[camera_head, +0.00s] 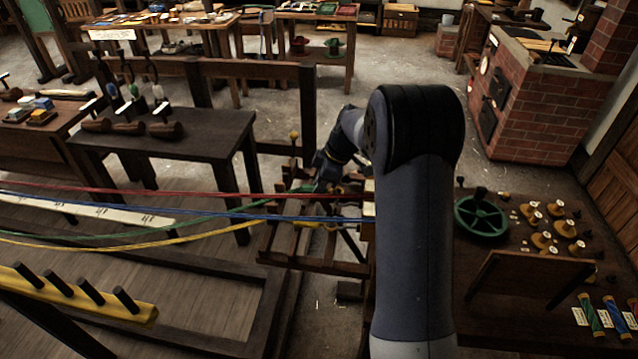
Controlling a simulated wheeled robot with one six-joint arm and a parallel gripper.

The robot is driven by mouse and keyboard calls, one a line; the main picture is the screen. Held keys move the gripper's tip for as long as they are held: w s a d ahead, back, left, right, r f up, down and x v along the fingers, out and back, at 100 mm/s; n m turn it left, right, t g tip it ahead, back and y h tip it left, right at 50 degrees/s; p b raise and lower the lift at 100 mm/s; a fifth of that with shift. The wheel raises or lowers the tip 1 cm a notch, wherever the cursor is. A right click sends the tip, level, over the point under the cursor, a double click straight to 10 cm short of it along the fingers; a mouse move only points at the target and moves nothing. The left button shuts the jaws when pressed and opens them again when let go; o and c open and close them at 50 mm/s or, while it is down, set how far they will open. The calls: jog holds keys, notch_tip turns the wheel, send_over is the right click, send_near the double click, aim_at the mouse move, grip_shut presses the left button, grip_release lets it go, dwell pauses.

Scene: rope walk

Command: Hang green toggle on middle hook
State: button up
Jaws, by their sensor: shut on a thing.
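My gripper (318,186) is small and dark in the middle of the view, at the end of my arm above the wooden stand (312,262). It is shut at the raised end of the green rope (262,203). The green toggle itself is too small and too covered by the gripper to make out. The red rope (200,193) and blue rope (200,214) run taut to the right until my arm hides them. The yellow rope (180,240) sags and rises towards the stand. The hooks cannot be made out; my arm covers the area right of the gripper.
A dark bench (180,135) with wooden-handled tools stands left. A yellow pegged rail (80,293) is at lower left. A worktable at right holds a green wheel (480,217) and several spools. A brick stove (535,105) stands behind. Bare floor lies beyond the stand.

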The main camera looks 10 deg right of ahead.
jog(key=shift+f+b, duration=1.3)
jog(key=shift+f, duration=0.2)
jog(key=shift+f+b, duration=0.1)
jog(key=shift+b, duration=0.25)
jog(key=o, duration=0.9)
jog(key=shift+r, duration=0.2)
jog(key=shift+r+p, duration=2.15)
jog(key=shift+r, duration=1.75)
jog(key=shift+f, duration=0.1)
jog(key=shift+f+b, duration=2.15)
jog(key=shift+f, duration=1.8)
